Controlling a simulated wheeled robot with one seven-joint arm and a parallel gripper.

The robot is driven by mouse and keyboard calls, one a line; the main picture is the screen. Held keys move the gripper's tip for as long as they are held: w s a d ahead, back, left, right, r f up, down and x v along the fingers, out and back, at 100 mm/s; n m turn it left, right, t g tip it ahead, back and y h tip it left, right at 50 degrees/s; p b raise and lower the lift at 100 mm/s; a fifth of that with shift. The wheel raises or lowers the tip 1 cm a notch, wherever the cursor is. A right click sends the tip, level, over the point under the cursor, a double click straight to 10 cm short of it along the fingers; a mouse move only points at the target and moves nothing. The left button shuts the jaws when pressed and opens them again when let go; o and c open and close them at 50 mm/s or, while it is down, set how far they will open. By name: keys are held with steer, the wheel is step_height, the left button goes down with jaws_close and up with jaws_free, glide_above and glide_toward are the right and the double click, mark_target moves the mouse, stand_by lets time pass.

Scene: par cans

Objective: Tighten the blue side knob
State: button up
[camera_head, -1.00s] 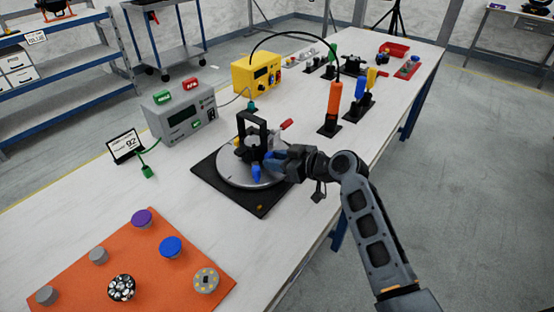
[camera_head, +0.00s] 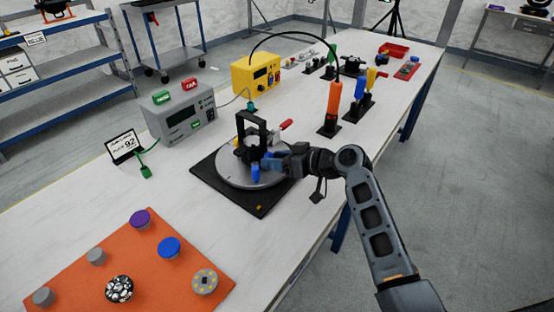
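A black bracket frame (camera_head: 243,132) stands upright on a round grey turntable (camera_head: 234,178) set on a black base plate. A blue side knob (camera_head: 268,160) shows at the near right of the bracket, partly hidden by my gripper. My gripper (camera_head: 276,160) reaches in from the right with its fingers at the knob. Whether the fingers are closed on it is too small to tell. A second blue part (camera_head: 256,173) points down just below the knob. A red-handled part (camera_head: 285,125) sticks out behind the bracket.
An orange mat (camera_head: 75,265) with several round knobs lies at the front left. A grey tester box (camera_head: 184,117), a yellow box (camera_head: 257,73) and a small display (camera_head: 125,145) stand behind. An orange-handled tool (camera_head: 334,100) stands upright to the right.

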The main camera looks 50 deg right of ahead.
steer(key=shift+o, duration=0.5)
steer(key=shift+b+v, duration=0.45)
steer(key=shift+v, duration=3.45)
steer(key=shift+f, duration=0.1)
